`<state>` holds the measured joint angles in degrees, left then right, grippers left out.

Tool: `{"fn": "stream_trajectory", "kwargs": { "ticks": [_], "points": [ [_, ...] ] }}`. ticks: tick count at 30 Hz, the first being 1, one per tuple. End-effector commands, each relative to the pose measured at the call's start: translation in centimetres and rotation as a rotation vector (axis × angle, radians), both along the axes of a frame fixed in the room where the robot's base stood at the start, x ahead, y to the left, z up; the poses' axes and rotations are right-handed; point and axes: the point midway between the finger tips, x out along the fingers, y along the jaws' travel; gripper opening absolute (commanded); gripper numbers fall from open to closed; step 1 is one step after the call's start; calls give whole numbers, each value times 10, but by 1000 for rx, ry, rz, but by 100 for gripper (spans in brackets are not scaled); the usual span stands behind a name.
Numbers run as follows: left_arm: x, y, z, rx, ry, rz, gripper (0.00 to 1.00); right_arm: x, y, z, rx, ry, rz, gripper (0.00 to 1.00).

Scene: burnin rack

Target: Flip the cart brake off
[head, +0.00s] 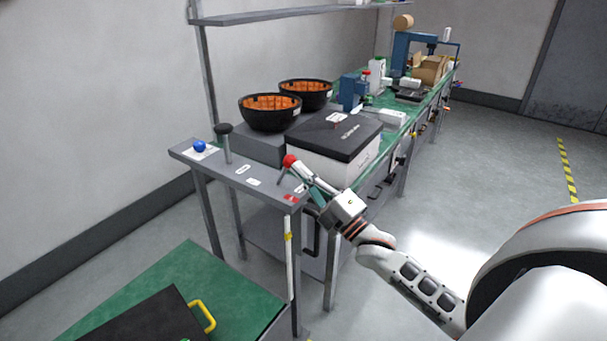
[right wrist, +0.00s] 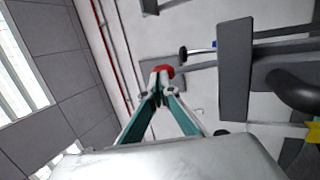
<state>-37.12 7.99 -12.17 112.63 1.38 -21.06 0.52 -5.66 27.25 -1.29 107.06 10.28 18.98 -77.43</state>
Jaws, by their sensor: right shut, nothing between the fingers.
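A lever with a red ball knob (head: 289,160) stands at the right end of the grey stand's top (head: 214,166). A second lever with a black knob (head: 224,129) stands upright further left on the same top. I cannot tell from its markings which lever is the brake. My right gripper (head: 304,175) is shut and empty, its tips close beside the red knob. In the right wrist view the red knob (right wrist: 164,71) shows just beyond the closed fingertips (right wrist: 158,93). Whether they touch cannot be told. My left gripper is out of view.
A blue ball (head: 199,146) sits at the stand's left end. A white box with a black lid (head: 333,137) and black bowls (head: 269,112) stand just behind. A green-topped surface (head: 150,290) with a black case and yellow handle (head: 202,316) lies in front. Floor at right is clear.

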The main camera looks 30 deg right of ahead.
Motion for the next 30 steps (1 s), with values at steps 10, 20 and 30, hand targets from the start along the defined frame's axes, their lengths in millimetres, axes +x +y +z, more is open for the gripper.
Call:
{"fn": "stream_trajectory", "kwargs": {
  "ticks": [10, 20, 30],
  "points": [
    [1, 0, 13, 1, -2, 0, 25, 10, 4, 14, 1, -3, -1, 0],
    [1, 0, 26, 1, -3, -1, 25, 36, 14, 31, 0, -4, -2, 0],
    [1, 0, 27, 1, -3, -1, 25, 64, 26, 36, 0, -1, -1, 0]
  ]
}}
